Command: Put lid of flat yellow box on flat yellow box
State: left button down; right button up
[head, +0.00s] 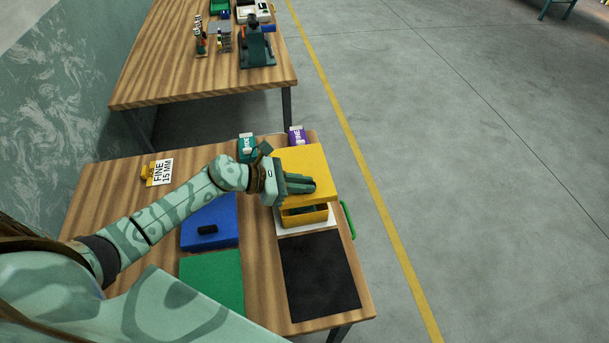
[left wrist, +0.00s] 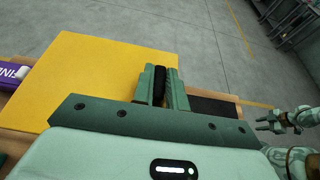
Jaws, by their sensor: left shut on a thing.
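The yellow lid (head: 303,160) is a flat square plate, also large in the left wrist view (left wrist: 100,80). My left gripper (head: 308,185) is shut on its black handle (left wrist: 160,85), between the fingers in the left wrist view. The lid is over the back part of the flat yellow box (head: 304,217), whose front part and opening show below it. Something green shows inside the box. Whether lid and box touch is hard to tell. My right gripper (left wrist: 268,121) shows only at the right of the left wrist view, fingers apart and empty.
The box stands on a white mat (head: 310,228), with a black mat (head: 320,275) in front. A blue lidded box (head: 208,222) and a green panel (head: 212,278) lie left. Teal (head: 247,147) and purple (head: 297,136) cartons stand behind. A green handle (head: 348,220) is at the right edge.

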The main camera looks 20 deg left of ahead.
pick_arm(q)
jog(key=shift+a+f, duration=0.1)
jog(key=shift+f, duration=0.2)
pick_arm(e)
jog(key=shift+w+d, duration=0.1)
jog(key=shift+d, duration=0.15)
jog(key=shift+d, duration=0.1)
